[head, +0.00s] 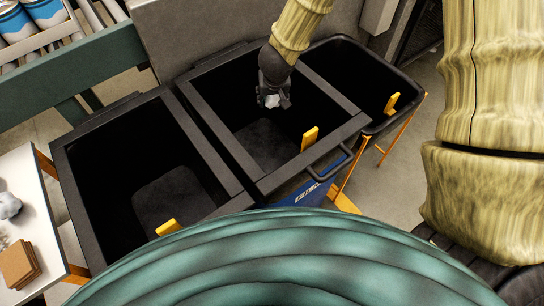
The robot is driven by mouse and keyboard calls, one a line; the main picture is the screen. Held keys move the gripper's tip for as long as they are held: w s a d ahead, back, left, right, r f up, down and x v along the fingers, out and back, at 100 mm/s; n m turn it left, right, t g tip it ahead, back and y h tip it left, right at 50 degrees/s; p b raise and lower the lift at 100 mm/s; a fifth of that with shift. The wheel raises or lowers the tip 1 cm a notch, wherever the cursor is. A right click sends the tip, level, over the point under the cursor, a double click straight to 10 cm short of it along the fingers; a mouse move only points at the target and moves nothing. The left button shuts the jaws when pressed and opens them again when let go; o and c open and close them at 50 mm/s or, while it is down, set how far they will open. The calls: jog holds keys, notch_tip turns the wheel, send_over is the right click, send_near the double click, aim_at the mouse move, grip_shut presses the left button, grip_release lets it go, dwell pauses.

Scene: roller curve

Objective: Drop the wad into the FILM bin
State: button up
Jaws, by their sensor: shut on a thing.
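My gripper (273,99) points down over the middle black bin (357,123), at its far part. It is shut on a small pale grey wad (271,101), which is partly hidden by the fingers. The middle bin has a blue label (310,194) on its near side; its lettering is too small and slanted for me to read. A second black bin (73,190) stands to the left and a third (405,86) to the right. I cannot tell from this view which bin is marked FILM.
A white table (36,222) at the left edge holds a grey crumpled lump (8,206) and a stack of brown squares (18,264). Yellow tabs (310,138) stick up at the bins. A green rail with blue-and-white cans (44,12) is at the upper left.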

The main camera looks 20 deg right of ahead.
jog(key=o, duration=0.8)
jog(key=shift+r, duration=0.2)
jog(key=v, duration=1.1)
jog(key=shift+s+r, duration=0.2)
jog(key=shift+r, duration=0.1)
